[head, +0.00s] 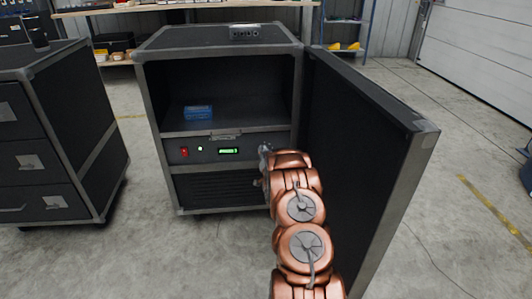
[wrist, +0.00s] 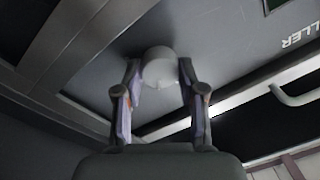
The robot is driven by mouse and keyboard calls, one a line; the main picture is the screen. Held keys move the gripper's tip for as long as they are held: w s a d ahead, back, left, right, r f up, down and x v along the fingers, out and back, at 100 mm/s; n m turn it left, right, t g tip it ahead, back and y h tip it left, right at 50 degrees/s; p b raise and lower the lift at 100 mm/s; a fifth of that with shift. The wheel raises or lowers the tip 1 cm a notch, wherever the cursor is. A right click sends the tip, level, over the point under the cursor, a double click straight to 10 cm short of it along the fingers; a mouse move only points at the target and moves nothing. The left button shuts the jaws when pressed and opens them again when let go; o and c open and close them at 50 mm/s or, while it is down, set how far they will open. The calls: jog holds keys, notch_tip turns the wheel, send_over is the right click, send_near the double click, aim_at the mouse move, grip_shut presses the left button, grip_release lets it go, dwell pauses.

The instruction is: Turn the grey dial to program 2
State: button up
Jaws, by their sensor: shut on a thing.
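The grey dial (wrist: 160,66) shows in the wrist view on a grey front panel, a round knob. My gripper (wrist: 158,85) has one finger on each side of the dial and is shut on it. In the head view my gripper (head: 265,155) is at the right end of the control panel (head: 209,149), in the open black cabinet. My arm and gripper hide the dial there. No program numbers or pointer mark can be read in either view.
A red switch (head: 184,152), a small green light and a green display (head: 228,151) are on the panel. A blue box (head: 198,112) lies on the shelf above. The open cabinet door (head: 365,140) stands close to the right of my arm. A drawer cabinet (head: 60,140) stands left.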

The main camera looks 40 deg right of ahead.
jog(key=shift+s+d, duration=0.1)
jog(key=shift+d, duration=0.15)
jog(key=o, duration=0.9)
jog(key=shift+o, duration=1.2)
jog(key=shift+a, duration=0.15)
jog(key=v, duration=1.2)
